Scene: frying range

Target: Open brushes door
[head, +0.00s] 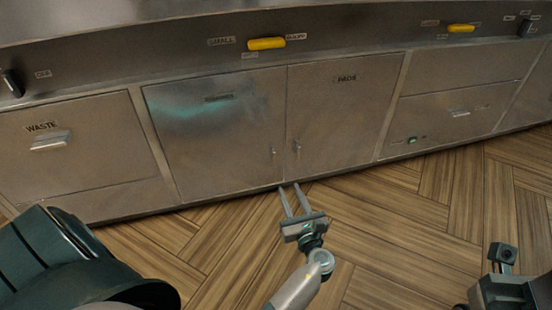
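Two steel cabinet doors stand side by side, both closed. The left door (215,140) has a dark label (218,97) too blurred to read for certain, and a small handle (273,155) near its right edge. The right door (340,115) has a short label (347,78), also unclear, and a handle (297,148) near its left edge. My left gripper (291,187) is open and empty, its two fingers apart and pointing at the foot of the doors near their seam. In the picture it is below both handles. My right gripper's fingers are not visible.
A WASTE panel (70,140) with a handle is on the left, and a drawer front (455,112) on the right. Yellow handles (266,43) and (461,28) stick out from the upper panel. The wooden floor (400,235) before the doors looks clear.

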